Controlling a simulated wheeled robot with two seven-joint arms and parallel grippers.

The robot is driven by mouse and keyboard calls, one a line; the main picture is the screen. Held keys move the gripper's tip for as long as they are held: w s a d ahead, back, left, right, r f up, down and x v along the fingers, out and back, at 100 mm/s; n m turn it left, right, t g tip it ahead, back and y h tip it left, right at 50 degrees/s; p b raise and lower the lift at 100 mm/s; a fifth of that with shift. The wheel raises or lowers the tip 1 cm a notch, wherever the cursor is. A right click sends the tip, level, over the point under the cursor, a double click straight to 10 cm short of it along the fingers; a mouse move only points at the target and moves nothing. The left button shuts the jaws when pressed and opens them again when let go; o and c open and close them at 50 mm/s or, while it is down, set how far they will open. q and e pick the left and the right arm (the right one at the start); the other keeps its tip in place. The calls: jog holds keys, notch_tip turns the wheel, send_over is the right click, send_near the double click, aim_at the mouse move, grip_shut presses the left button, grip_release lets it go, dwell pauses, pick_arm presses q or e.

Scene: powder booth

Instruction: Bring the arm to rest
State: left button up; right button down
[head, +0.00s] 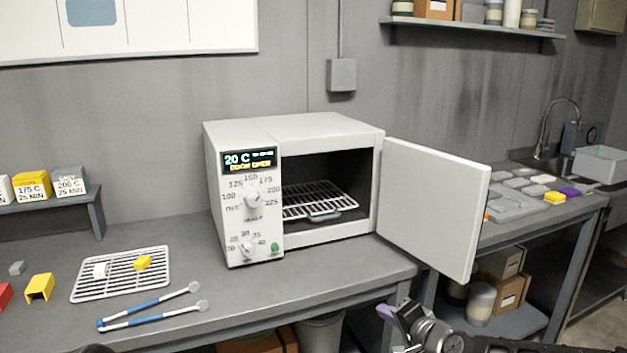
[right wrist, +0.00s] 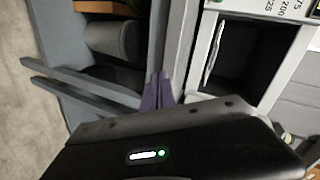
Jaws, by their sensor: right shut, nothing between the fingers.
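My right gripper (head: 386,312) is low in the head view, in front of the bench edge and below the open oven door. Its purple fingers are together and empty, and they also show in the right wrist view (right wrist: 158,92). It is apart from the oven and the door. My left gripper does not show. The white oven (head: 330,124) stands on the bench with its door (head: 435,205) swung open to the right. A wire rack (head: 318,198) is inside it. Its display (head: 249,159) reads 20 C.
A wire cooling rack (head: 120,284) holds a white piece and a yellow piece (head: 143,262). Blue-handled tongs (head: 150,306) lie near the bench front. Yellow and red blocks are at left. A side bench with grey trays (head: 512,207) and a sink stand at right. Boxes sit below.

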jog(key=s+a+f+n+g+p, duration=0.1)
jog(key=s+a+f+n+g, duration=0.15)
jog(key=s+f, duration=0.6)
jog(key=s+a+f+n+g, duration=0.1)
jog(key=s+a+f+g, duration=0.3)
jog(key=f, duration=0.7)
pick_arm(q)
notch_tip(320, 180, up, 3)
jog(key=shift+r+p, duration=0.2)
jog(key=shift+p, duration=0.95)
pick_arm(e)
jog(key=s+a+f+n+g, duration=0.1)
jog(key=s+f, duration=0.3)
jog(key=s, duration=0.5)
jog(key=s+a+f+n+g, duration=0.1)
jog(key=s+f, duration=0.3)
jog(key=s, duration=0.5)
jog(key=s+f+n+g+h, duration=0.1)
jog(key=s+f+n+g, duration=0.1)
jog(key=s, duration=0.7)
notch_tip(320, 180, down, 2)
jog(key=shift+a+f+g, duration=0.2)
jog(key=shift+a+g, duration=0.2)
jog(key=shift+g, duration=0.35)
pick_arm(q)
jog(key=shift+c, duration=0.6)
